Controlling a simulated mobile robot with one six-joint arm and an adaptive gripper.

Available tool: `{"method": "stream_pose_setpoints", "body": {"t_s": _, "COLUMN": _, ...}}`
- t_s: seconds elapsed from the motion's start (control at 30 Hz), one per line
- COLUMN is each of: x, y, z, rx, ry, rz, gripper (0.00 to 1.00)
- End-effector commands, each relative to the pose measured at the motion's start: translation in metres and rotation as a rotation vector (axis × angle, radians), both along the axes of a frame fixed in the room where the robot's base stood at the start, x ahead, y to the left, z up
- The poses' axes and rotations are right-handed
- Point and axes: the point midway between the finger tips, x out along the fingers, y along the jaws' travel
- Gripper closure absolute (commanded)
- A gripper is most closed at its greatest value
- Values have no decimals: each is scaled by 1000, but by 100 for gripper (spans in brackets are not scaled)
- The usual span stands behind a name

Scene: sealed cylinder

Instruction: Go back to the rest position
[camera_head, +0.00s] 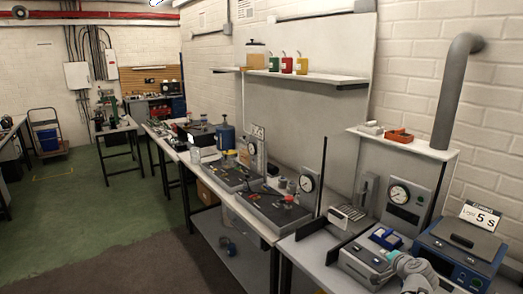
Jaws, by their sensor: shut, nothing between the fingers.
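Part of my arm, a grey link with a teal cap, shows at the bottom right edge of the picture. It is in front of the bench, between a grey device with a blue top part (383,237) and a blue machine (462,250). My gripper's fingers are not visible.
Gauges (399,194) and black-topped panels (270,208) line the benches along the wall. A grey pipe (455,90) rises from a shelf at right. The green floor (90,225) at left is mostly clear.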

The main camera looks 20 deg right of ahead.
Motion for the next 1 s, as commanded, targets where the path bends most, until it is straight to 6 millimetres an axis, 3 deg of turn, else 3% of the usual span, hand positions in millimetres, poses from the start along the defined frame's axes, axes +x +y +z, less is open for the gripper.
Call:
{"method": "stream_pose_setpoints", "body": {"t_s": 0.1, "x": 26, "y": 31, "z": -9, "rx": -7, "ry": 57, "rz": 94, "gripper": 100}}
{"method": "stream_pose_setpoints", "body": {"t_s": 0.4, "x": 72, "y": 108, "z": -31, "rx": -35, "ry": 206, "rz": 313, "gripper": 100}}
{"method": "stream_pose_setpoints", "body": {"t_s": 0.7, "x": 103, "y": 185, "z": -51, "rx": -77, "ry": 358, "rz": 519, "gripper": 100}}
{"method": "stream_pose_setpoints", "body": {"t_s": 1.0, "x": 119, "y": 260, "z": -70, "rx": -134, "ry": 513, "rz": 713, "gripper": 100}}
